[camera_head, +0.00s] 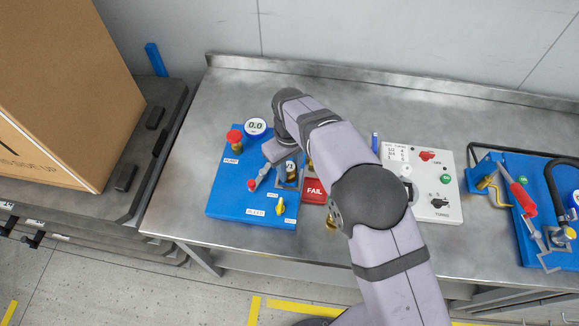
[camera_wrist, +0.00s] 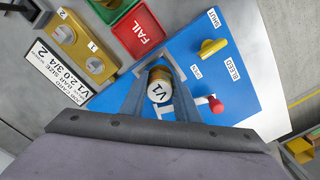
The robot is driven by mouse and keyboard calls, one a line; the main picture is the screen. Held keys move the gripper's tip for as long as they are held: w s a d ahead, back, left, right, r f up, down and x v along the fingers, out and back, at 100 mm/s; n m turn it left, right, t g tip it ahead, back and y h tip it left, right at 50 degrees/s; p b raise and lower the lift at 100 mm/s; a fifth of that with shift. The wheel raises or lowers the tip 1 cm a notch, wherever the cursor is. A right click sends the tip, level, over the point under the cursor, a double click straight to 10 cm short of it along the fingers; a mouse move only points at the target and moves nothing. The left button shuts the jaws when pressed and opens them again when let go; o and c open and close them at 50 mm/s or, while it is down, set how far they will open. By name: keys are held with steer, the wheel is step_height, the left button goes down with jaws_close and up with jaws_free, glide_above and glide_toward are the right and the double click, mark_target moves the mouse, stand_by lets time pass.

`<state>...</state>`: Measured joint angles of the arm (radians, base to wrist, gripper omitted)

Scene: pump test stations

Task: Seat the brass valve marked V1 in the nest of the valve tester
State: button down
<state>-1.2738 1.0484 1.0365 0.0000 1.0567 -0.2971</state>
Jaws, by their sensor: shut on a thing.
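The brass valve (camera_wrist: 158,86) shows its white cap marked V1 in the wrist view. My gripper (camera_wrist: 158,92) is shut on it, a finger on each side. The valve is over the blue board of the valve tester (camera_wrist: 215,98), at the grey metal nest (camera_wrist: 172,62), which shows partly behind it. I cannot tell whether the valve is fully down in the nest. In the head view my gripper (camera_head: 287,172) is over the right part of the blue tester (camera_head: 228,190). My arm and fingers hide part of the nest.
A red-tipped lever (camera_wrist: 215,104) and a yellow bleed knob (camera_wrist: 212,47) stand close to the nest. The red FAIL tray (camera_wrist: 140,36) is beside the board. The gauge (camera_head: 255,126) reads 0.0, near a red pump knob (camera_head: 234,137). A white panel (camera_head: 432,180) stands right of my arm.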

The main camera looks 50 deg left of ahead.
steer(key=shift+f, duration=0.6)
stand_by(1.2)
steer(key=c, duration=0.8)
jaws_free()
steer(key=shift+b, duration=0.3)
steer(key=shift+r, duration=0.1)
steer(key=shift+r+p, duration=2.7)
steer(key=shift+r, duration=1.2)
